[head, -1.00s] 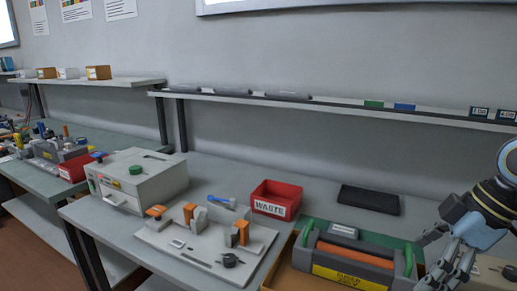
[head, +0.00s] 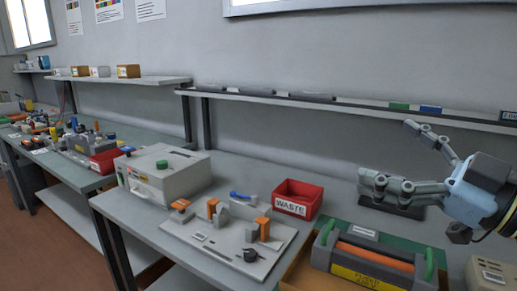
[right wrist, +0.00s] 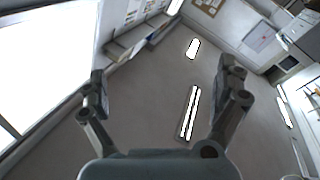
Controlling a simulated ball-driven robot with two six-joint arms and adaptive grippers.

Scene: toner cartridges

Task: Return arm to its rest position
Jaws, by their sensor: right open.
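My right gripper (head: 388,155) is at the right of the head view, raised above the bench. Its fingers are spread apart, pointing left, with nothing between them. In the right wrist view its open fingers (right wrist: 163,82) frame only the room's ceiling, lights and walls. A toner cartridge (head: 373,254) with an orange roller and green end handles lies at the lower right, below the gripper and apart from it. My left gripper is not in view.
A red waste bin (head: 297,201), a grey fixture board (head: 215,258) and a white box (head: 165,175) stand on the bench. A dark pad (head: 393,203) lies behind the gripper, partly hidden. A wall shelf (head: 350,107) runs above. A labelled box (head: 488,273) is at the lower right.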

